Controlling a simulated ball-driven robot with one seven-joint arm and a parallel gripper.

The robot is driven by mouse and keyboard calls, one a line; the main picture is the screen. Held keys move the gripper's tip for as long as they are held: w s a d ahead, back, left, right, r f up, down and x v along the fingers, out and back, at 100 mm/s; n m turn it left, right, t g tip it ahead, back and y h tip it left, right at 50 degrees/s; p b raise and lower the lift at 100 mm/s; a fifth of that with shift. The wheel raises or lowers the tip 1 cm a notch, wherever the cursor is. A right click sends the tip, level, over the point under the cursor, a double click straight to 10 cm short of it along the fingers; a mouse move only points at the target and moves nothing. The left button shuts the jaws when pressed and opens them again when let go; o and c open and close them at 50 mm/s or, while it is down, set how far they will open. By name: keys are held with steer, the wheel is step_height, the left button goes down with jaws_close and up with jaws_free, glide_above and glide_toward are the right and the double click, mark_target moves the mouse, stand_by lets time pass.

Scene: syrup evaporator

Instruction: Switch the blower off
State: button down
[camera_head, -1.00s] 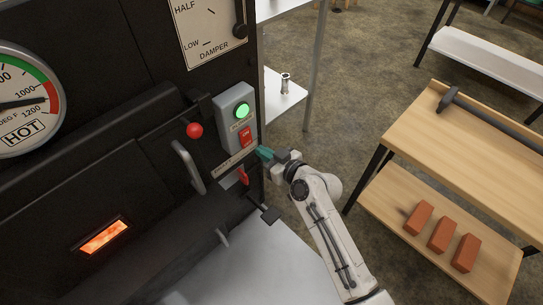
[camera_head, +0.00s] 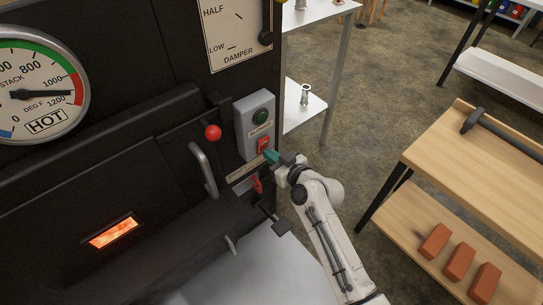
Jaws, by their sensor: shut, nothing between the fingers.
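The grey blower box (camera_head: 243,131) is fixed to the black front of the evaporator. Its round lamp (camera_head: 261,116) is dark green and unlit. Below the lamp is the red rocker switch (camera_head: 263,145). My gripper (camera_head: 269,156), with teal fingertips, is shut and empty. Its tips are at the lower edge of the red switch, in front of the box; I cannot tell whether they touch it.
A red ball knob (camera_head: 213,132) and a steel door handle (camera_head: 204,170) are left of the box. A red lever (camera_head: 257,184) sits below it. A stack gauge (camera_head: 37,86) is at the left. A wooden bench (camera_head: 475,165) with bricks (camera_head: 459,262) stands at the right, with open floor (camera_head: 370,100) behind.

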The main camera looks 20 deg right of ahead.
steer(key=s+d, duration=0.2)
steer(key=s, duration=0.4)
steer(key=shift+b, duration=0.35)
steer(key=shift+s, duration=0.1)
steer(key=s+f+g, duration=0.3)
steer(key=s, duration=0.4)
steer(key=s+f+g, duration=0.3)
steer(key=s+g, duration=0.1)
steer(key=s, duration=0.4)
steer(key=s+d+r+m+g+h, duration=0.1)
steer(key=s+d+m+g+h, duration=0.15)
steer(key=s, duration=0.65)
steer(key=s+d+m+g+h, duration=0.1)
steer(key=s+d+g+h, duration=0.2)
steer(key=s, duration=0.6)
step_height(320, 180, up, 15)
steer(key=p, duration=1.4)
steer(key=shift+s+d+f+g+y, duration=0.15)
steer(key=shift+s+d+g+y, duration=0.2)
steer(key=shift+s+d+g, duration=0.1)
steer(key=shift+w+a, duration=0.1)
steer(key=shift+a, duration=0.1)
